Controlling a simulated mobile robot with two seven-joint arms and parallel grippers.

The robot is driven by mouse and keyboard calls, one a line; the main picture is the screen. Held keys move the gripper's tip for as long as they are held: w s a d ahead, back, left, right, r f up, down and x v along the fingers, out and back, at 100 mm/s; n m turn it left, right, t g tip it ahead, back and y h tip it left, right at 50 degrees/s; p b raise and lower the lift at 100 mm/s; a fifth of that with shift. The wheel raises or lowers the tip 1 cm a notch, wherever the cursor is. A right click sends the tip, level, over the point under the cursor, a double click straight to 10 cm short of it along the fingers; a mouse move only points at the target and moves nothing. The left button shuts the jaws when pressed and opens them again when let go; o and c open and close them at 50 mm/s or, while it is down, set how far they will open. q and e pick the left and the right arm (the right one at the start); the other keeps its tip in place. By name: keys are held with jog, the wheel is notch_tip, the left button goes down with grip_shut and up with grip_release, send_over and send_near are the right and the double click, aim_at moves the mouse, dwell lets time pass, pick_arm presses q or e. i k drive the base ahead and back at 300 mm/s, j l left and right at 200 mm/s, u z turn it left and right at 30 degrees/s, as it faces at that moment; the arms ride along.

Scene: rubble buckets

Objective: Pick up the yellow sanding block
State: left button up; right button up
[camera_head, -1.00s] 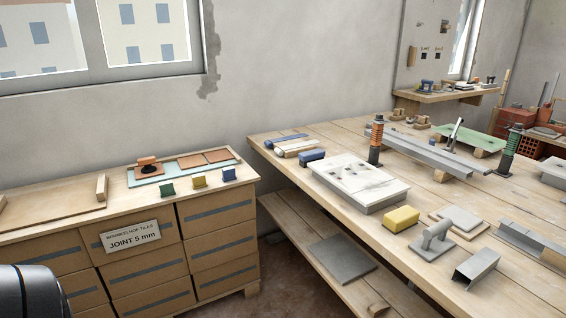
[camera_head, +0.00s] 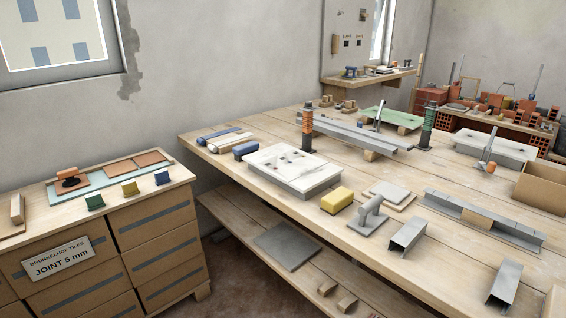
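The yellow sanding block (camera_head: 337,200) lies on the large wooden workbench (camera_head: 440,268), near its front edge. It sits between a pale slab and a grey trowel-like tool with a handle. It looks like a rounded yellow block, and nothing covers it. A smaller yellow block (camera_head: 130,188) stands on the drawer cabinet at the left, between a green and a blue one. Neither of my grippers is in view.
The white slab (camera_head: 290,167) lies left of the sanding block. The grey handled tool (camera_head: 367,216) stands close on its right. Metal channel pieces (camera_head: 408,236) lie further right. A lower shelf (camera_head: 228,213) runs under the bench. The drawer cabinet (camera_head: 150,231) stands at left.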

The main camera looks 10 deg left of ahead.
aim_at(334, 203)
jog(key=i+j, duration=0.35)
jog(key=i+j+z, duration=0.1)
jog(key=i+j, duration=0.2)
jog(key=j, duration=0.2)
jog(key=i+j, duration=0.35)
jog(key=j+z, duration=0.05)
jog(key=j, duration=0.05)
